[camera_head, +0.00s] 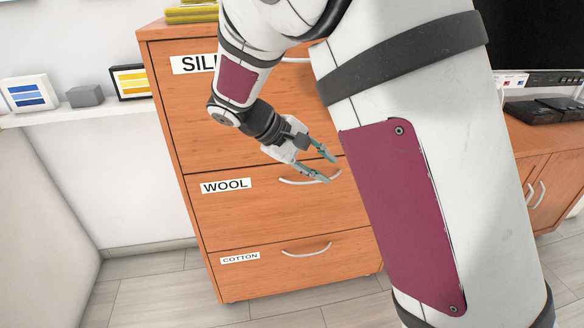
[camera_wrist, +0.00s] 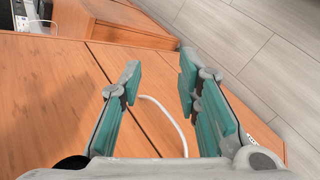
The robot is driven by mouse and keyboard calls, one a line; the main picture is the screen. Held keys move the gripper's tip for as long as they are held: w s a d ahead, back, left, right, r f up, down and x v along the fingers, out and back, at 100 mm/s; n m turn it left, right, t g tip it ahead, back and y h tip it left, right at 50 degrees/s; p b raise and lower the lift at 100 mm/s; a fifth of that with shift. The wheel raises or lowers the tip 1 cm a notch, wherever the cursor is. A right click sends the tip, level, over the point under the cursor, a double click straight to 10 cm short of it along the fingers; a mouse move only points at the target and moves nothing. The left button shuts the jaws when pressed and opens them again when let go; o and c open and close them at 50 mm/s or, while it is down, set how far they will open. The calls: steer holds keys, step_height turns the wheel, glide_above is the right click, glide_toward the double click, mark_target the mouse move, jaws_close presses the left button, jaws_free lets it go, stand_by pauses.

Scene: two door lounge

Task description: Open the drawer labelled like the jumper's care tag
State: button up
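A wooden drawer unit (camera_head: 275,210) has three drawers. The top label (camera_head: 195,64) is partly hidden by my arm and shows "SIL". The middle label (camera_head: 226,186) reads "WOOL" and the bottom label (camera_head: 240,258) reads "COTTON". All three drawers look shut. My gripper (camera_head: 330,169) is open and empty in front of the middle drawer, by its pale curved handle (camera_head: 300,182). In the wrist view my gripper (camera_wrist: 160,66) has its teal fingers apart, with a curved handle (camera_wrist: 168,118) showing between them. Contact cannot be told. No care tag is readable.
Folded yellow cloth (camera_head: 192,14) lies on top of the unit. A white shelf (camera_head: 80,115) at left holds a grey block (camera_head: 85,96) and framed pictures (camera_head: 30,93). A wooden cabinet (camera_head: 545,165) stands at right. The floor (camera_head: 140,300) before the drawers looks clear.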

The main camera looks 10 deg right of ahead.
mark_target(309, 183)
steer(key=w+a+f+n+t+h+b, duration=0.2)
steer(key=w+a+f+h+b, duration=0.15)
steer(key=w+f, duration=0.35)
steer(key=w+a+f+n+t+h+b, duration=0.25)
steer(key=w+a+f, duration=0.25)
steer(key=f, duration=0.3)
steer(key=x, duration=0.4)
steer(key=b+x, duration=0.1)
steer(key=x, duration=0.8)
steer(key=shift+w+d+f+b, duration=0.1)
steer(key=shift+d+f+b, duration=0.05)
steer(key=shift+f+b, duration=0.25)
jaws_close()
